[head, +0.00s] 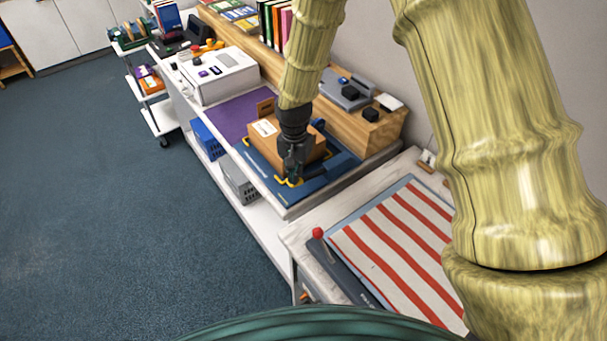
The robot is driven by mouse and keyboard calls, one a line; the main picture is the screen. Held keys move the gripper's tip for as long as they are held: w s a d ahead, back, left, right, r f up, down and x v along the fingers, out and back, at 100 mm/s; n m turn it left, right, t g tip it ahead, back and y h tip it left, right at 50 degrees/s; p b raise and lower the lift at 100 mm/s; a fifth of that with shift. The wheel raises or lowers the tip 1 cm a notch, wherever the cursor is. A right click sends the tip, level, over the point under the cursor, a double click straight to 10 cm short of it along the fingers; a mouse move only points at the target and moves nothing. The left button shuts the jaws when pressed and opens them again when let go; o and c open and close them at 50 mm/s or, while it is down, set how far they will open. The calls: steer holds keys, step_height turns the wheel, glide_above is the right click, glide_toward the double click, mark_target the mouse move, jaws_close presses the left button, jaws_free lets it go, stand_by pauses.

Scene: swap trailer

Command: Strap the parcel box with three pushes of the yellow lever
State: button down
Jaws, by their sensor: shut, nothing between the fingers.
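The brown parcel box (266,133) sits on a blue strapping station (258,170) on the white counter, with a pale label on its top. My gripper (291,178) points down at the box's near side, shut and empty, low over the front of the blue station. A small yellow part (295,183) shows right at my fingertips. It may be the yellow lever, but my fingers cover much of it, and I cannot tell whether they touch it. My arm hides part of the box's back.
A wooden riser (365,128) with dark devices stands behind the station. A white case (218,76) and purple mat (232,113) lie farther along the counter. A nearer table holds a red-striped sheet (400,240) and a red-knobbed lever (318,233). The blue floor (120,220) at left is clear.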

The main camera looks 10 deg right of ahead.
steer(key=shift+f+b, duration=0.6)
steer(key=shift+f, duration=0.85)
steer(key=shift+r, duration=0.15)
steer(key=shift+r+p, duration=3.1)
steer(key=shift+r, duration=1.3)
steer(key=shift+s+f, duration=0.1)
